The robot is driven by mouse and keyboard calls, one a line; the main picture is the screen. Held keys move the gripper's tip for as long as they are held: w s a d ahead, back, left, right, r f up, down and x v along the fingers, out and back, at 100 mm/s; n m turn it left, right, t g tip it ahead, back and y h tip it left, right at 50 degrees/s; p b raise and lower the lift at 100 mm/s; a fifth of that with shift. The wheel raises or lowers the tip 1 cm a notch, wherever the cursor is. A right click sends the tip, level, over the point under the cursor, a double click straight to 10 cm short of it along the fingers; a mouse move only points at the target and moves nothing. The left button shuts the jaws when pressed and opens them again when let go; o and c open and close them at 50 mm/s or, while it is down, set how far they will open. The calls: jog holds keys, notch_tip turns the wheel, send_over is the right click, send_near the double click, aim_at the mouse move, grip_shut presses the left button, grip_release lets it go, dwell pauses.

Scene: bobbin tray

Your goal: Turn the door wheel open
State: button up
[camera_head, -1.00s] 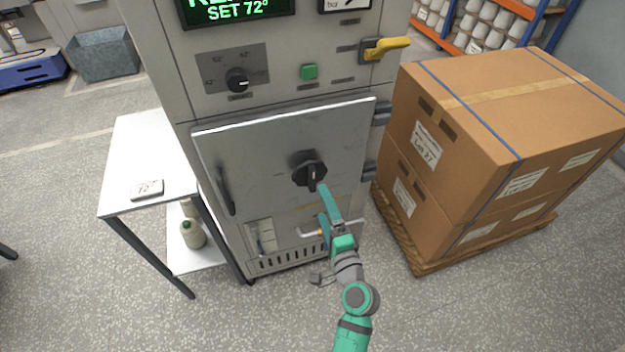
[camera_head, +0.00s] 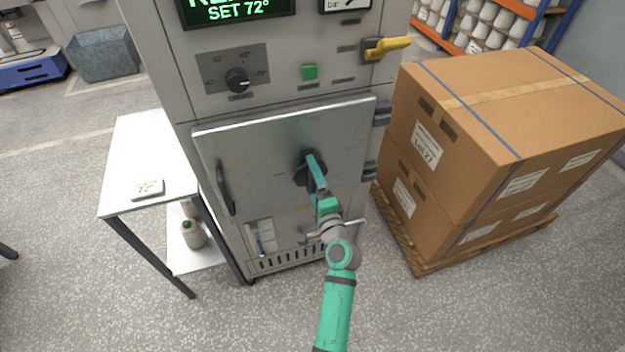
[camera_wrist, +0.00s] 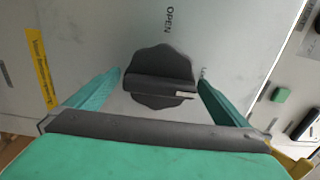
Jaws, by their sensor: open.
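The door wheel is a dark, lobed knob with a raised grip bar. It shows between my fingers in the wrist view (camera_wrist: 160,78), with the word OPEN printed on the door beyond it. In the head view the wheel (camera_head: 302,176) is partly hidden behind my gripper (camera_head: 314,170). I cannot tell whether the fingers touch the wheel.
The door's long handle (camera_head: 225,188) is at its left edge. Above are a dial (camera_head: 238,80), a green button (camera_head: 309,71) and a yellow lever (camera_head: 385,47). A white side table (camera_head: 150,150) stands left. Stacked cartons (camera_head: 500,120) on a pallet stand close on the right.

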jog(key=c, duration=0.9)
jog(key=n, duration=0.4)
jog(key=shift+n, duration=0.3)
jog(key=n, duration=0.4)
jog(key=shift+n, duration=0.3)
jog(key=n, duration=0.4)
jog(key=shift+n, duration=2.4)
